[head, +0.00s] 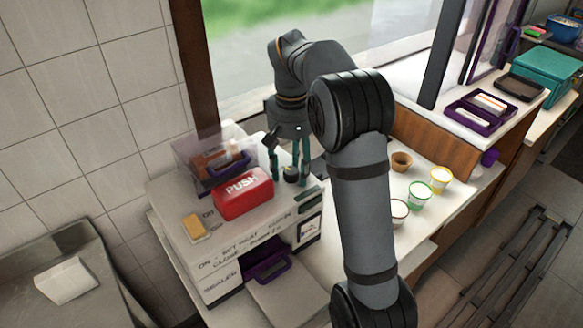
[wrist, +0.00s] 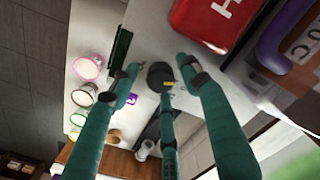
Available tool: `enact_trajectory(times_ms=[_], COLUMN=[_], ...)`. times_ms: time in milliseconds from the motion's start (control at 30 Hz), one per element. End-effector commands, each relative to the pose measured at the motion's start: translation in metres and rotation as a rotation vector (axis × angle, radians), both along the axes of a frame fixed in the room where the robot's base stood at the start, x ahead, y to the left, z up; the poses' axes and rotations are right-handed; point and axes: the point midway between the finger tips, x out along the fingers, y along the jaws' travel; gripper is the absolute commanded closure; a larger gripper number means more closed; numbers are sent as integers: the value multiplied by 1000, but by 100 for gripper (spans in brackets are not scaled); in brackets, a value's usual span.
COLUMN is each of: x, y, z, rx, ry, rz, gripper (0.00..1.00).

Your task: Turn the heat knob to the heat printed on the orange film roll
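The heat knob is a small dark round knob (wrist: 160,74) with a yellow mark near its lower right edge in the wrist view; in the head view it is small and partly hidden between my fingers. My gripper (head: 290,178) points down at it. Its teal fingers (wrist: 158,75) stand spread around the knob, with a visible gap on the left side. Contact on the other sides is unclear. The orange film roll (wrist: 298,75) lies at the right of the wrist view, with only part of its printing visible and not readable in full.
A red PUSH button (head: 243,194) stands just left of my gripper on the sealer (head: 230,250). A clear bin (head: 187,150) is behind it, and a yellow switch (head: 195,227) is in front. Several cups, including a yellow-rimmed one (head: 440,178), stand to the right beyond my arm.

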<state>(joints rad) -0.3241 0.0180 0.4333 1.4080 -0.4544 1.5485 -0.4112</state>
Motion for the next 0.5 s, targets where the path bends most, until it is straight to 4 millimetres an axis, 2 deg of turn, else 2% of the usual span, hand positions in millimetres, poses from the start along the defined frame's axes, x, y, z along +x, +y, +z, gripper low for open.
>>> enact_trajectory(times_ms=[500], x=[0], y=[0], z=[0], rx=[0], ry=[0], rz=[0], gripper=[85])
